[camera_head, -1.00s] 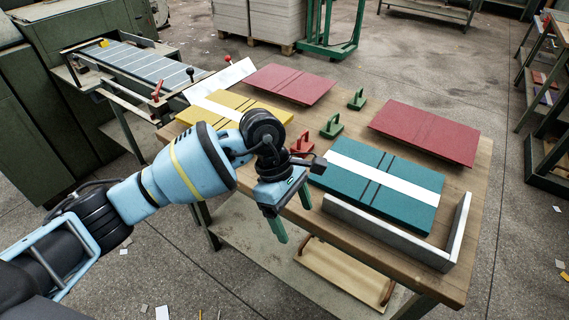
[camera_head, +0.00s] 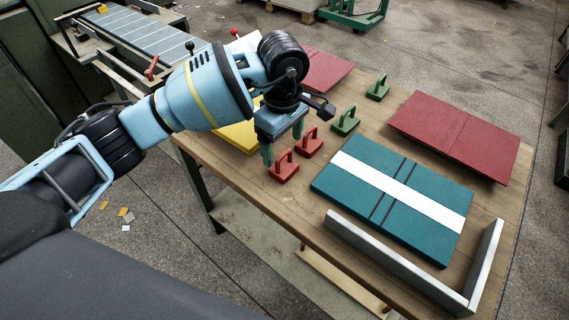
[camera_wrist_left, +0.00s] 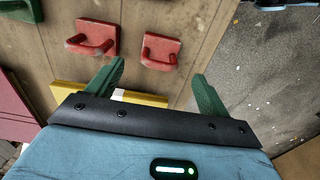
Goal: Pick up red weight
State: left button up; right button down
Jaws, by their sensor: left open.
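Two red weights with loop handles stand side by side on the wooden table. One red weight (camera_head: 284,168) is nearer the table's front edge, and the other red weight (camera_head: 309,143) is just behind it to the right. In the left wrist view the red weights (camera_wrist_left: 160,51) and (camera_wrist_left: 95,38) lie beyond the fingertips. My left gripper (camera_head: 283,143) is open and empty, above the table beside the weights. Its green fingers show in the left wrist view (camera_wrist_left: 158,82), apart from both weights. My right gripper is not in view.
Two green weights (camera_head: 345,122) stand behind the red ones. A teal board with a white strip (camera_head: 375,185) lies to the right, near a grey L-shaped rail (camera_head: 395,262). Red boards (camera_head: 455,132) and a yellow board (camera_head: 238,135) lie around.

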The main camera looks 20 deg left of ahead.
aim_at(284, 156)
pick_arm(q)
notch_tip(284, 156, down, 2)
jog(key=shift+w, duration=0.1)
jog(key=shift+d+f, duration=0.1)
jog(key=shift+f, duration=2.45)
jog(key=shift+r, duration=0.1)
jog(key=c, duration=1.5)
